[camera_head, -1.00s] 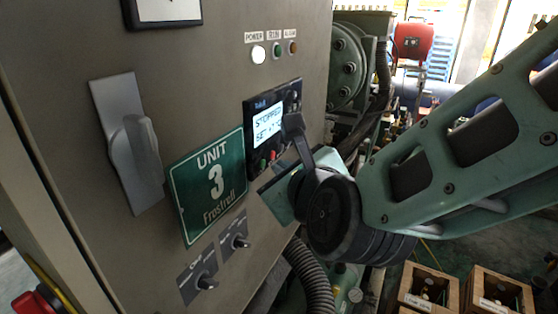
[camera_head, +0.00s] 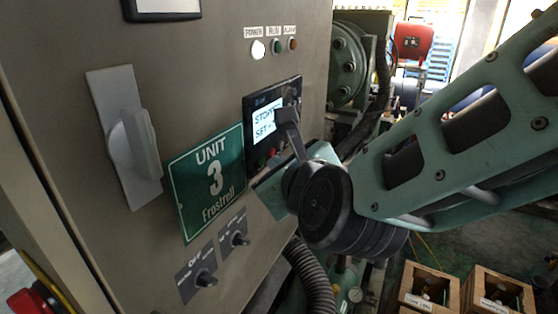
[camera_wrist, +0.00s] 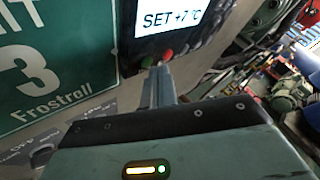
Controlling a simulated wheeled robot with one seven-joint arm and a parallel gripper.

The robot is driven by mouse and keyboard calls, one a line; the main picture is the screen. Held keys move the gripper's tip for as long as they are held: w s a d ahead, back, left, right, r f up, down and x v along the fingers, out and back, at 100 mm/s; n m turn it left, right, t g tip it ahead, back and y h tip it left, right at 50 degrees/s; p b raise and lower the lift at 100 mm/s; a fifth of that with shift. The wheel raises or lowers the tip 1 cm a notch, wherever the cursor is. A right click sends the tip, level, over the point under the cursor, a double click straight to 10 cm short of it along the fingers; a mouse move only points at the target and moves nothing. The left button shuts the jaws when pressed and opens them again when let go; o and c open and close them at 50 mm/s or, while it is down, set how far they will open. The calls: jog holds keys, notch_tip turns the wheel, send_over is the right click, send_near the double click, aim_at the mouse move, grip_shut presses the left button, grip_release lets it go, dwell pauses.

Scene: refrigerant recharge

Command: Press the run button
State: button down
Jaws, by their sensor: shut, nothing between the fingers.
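The controller (camera_head: 250,140) on the grey cabinet has a lit display, partly covered by my wrist hardware, showing "STOP…" and "SET". In the wrist view its display (camera_wrist: 172,17) reads "SET +7 °C". Below it are a green button (camera_wrist: 147,62) and a red button (camera_wrist: 167,55); their labels are not readable. My gripper (camera_wrist: 160,76) is shut and empty, its fingertips just in front of the buttons, overlapping the green one's lower edge. I cannot tell whether they touch. In the head view the fingers are hard to make out against the panel.
A green "UNIT 3 Frostrell" sign (camera_head: 206,182) is left of the controller. Two rotary switches (camera_head: 205,278) sit below, and a large grey handle (camera_head: 134,142) is further left. The power lamp (camera_head: 258,49) is lit white. A ribbed hose (camera_head: 312,275) hangs below my wrist.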

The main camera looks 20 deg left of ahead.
jog(key=shift+a, duration=0.4)
dwell(0.7)
jog(key=shift+b, duration=0.3)
jog(key=shift+d+b, duration=0.7)
jog(key=shift+d, duration=0.1)
jog(key=d+b, duration=0.2)
jog(key=d, duration=0.1)
jog(key=d+b, duration=0.1)
jog(key=d, duration=0.1)
jog(key=shift+s+b, duration=0.25)
jog(key=shift+b, duration=0.15)
dwell(0.3)
